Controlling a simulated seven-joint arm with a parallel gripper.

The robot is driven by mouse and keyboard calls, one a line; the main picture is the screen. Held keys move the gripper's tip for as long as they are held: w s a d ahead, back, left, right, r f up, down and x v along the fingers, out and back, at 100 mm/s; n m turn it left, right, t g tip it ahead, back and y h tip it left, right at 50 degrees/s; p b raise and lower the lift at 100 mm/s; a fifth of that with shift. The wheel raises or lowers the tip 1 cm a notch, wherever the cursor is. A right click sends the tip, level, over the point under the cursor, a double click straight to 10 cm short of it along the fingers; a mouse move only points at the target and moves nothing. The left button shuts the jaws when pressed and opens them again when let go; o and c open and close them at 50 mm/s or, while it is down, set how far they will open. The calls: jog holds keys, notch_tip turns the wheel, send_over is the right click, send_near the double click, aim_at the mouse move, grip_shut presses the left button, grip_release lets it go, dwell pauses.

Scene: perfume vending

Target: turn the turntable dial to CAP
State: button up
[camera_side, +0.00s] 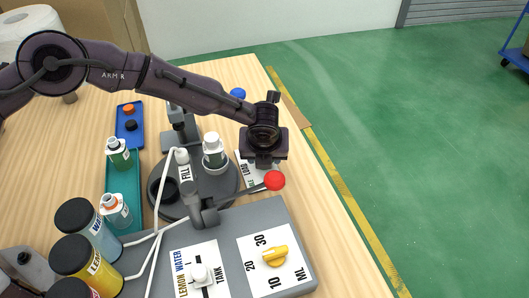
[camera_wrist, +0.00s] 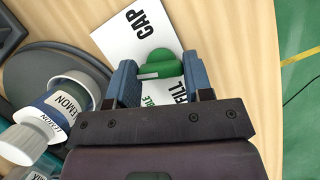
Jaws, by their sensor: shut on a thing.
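The green turntable dial (camera_wrist: 160,65) sits on a white card. The card (camera_wrist: 120,40) reads CAP at the top of the wrist view and FILL at lower right. My gripper (camera_wrist: 162,77) has a blue finger on each side of the dial and is shut on it. A short white mark shows on the dial's left side, and I cannot tell for certain which label it points to. In the side view my gripper (camera_side: 264,165) hides the dial, and part of the card (camera_side: 246,172) shows LOAD. The grey turntable (camera_side: 228,186) is left of the card.
A white-capped bottle (camera_side: 213,150) stands on the turntable beside the FILL nozzle (camera_side: 183,170). A red-knobbed lever (camera_side: 274,180) is close below my gripper. A yellow dial (camera_side: 275,255) and a white tank dial (camera_side: 200,274) are in front. Bottles stand in a teal tray (camera_side: 124,185) at left.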

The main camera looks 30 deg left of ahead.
jog(key=m+h, duration=0.1)
jog(key=m, duration=0.2)
jog(key=m+h, duration=0.1)
jog(key=m, duration=0.3)
jog(key=shift+a+h, duration=0.15)
jog(key=shift+h, duration=0.25)
jog(key=m+h, duration=0.1)
jog(key=m, duration=0.2)
jog(key=shift+m, duration=0.4)
jog(key=shift+m+g+h, duration=0.5)
jog(key=shift+m+h, duration=0.1)
jog(key=shift+m, duration=1)
jog(key=o, duration=0.9)
jog(key=v, duration=1.3)
jog(key=shift+a, duration=0.2)
